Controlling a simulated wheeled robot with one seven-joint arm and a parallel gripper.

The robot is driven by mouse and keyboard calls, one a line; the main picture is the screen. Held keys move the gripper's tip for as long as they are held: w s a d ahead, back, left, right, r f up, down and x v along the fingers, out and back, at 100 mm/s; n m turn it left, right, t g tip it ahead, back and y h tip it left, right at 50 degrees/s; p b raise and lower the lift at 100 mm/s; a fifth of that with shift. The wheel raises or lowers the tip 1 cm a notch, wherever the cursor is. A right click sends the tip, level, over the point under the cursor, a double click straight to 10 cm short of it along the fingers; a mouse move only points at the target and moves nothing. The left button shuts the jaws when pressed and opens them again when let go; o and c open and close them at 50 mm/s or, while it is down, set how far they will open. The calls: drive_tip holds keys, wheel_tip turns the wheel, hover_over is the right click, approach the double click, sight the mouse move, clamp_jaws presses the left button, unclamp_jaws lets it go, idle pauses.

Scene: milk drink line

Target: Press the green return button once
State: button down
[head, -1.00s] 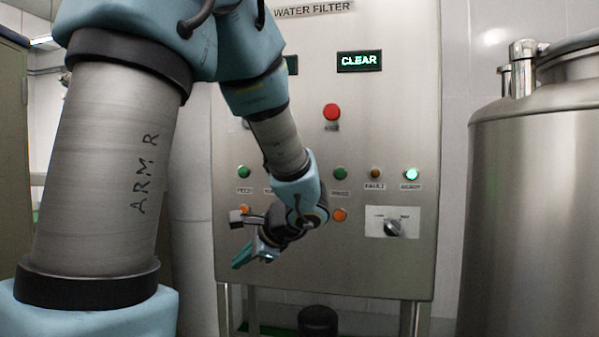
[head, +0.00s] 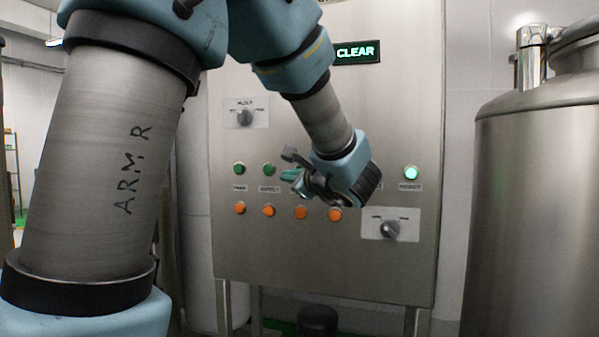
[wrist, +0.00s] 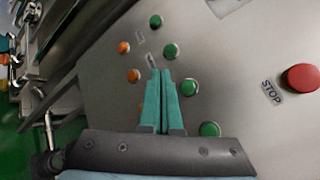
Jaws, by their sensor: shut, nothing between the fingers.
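My gripper (head: 291,174) is in front of the panel's button rows. Its teal fingers (wrist: 160,74) are shut together and empty, pointing at the panel in the wrist view. The wrist view shows a row of green buttons. The third from the top (wrist: 189,87) is just right of the fingertips; its position fits the return button, but I cannot read its label. Contact is not visible.
Orange buttons (head: 301,212) line the row below. A red stop button (wrist: 301,78) lies right of the green row in the wrist view. A selector knob (head: 390,229) is at lower right, another (head: 246,115) at upper left. A steel tank (head: 535,200) stands right.

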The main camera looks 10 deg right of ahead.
drive_tip(key=w+d+p, duration=0.1)
drive_tip(key=w+d, duration=0.3)
drive_tip(key=w, duration=0.3)
drive_tip(key=shift+w, duration=0.4)
drive_tip(key=shift+w+d, duration=0.1)
drive_tip(key=shift+d, duration=0.05)
idle(1.8)
drive_tip(key=shift+w+d, duration=0.15)
drive_tip(key=shift+w, duration=0.1)
drive_tip(key=shift+w+d, duration=0.2)
drive_tip(key=shift+w, duration=0.15)
idle(0.8)
drive_tip(key=shift+s, duration=0.1)
drive_tip(key=shift+s+a+b, duration=0.4)
drive_tip(key=shift+s+b, duration=0.25)
drive_tip(key=shift+b, duration=0.05)
